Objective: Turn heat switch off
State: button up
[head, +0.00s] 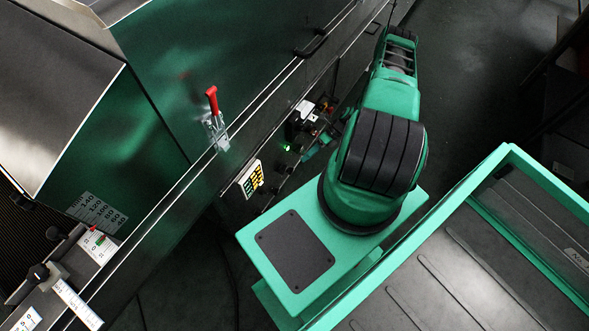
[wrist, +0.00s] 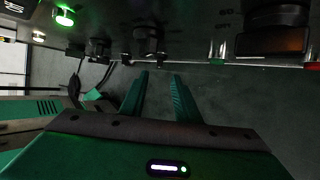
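The dryer's control panel (wrist: 185,45) runs across the top of the wrist view. It carries dark knobs, one at the left (wrist: 99,48) and one near the middle (wrist: 149,38). I cannot tell which control is the heat switch; the labels are too small or dark. A green lamp (wrist: 65,17) glows at the panel's left, and it also shows in the head view (head: 287,148). My gripper (wrist: 161,74) is open and empty, its two green fingers apart just below the middle knob. No contact with the panel is visible. In the head view my arm mostly hides the gripper.
A large dark block (wrist: 272,40) juts from the panel at the right. In the head view, a red-handled toggle clamp (head: 214,115) stands on the dryer and a yellow-keyed keypad (head: 250,179) sits on its side. A green-rimmed trolley (head: 415,242) fills the lower right. Open floor (head: 450,75) lies beyond my arm.

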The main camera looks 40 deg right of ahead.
aim_at(290, 171)
jog(key=x, duration=0.9)
jog(key=shift+a+f, duration=0.25)
jog(key=shift+f, duration=0.05)
jog(key=c, duration=0.7)
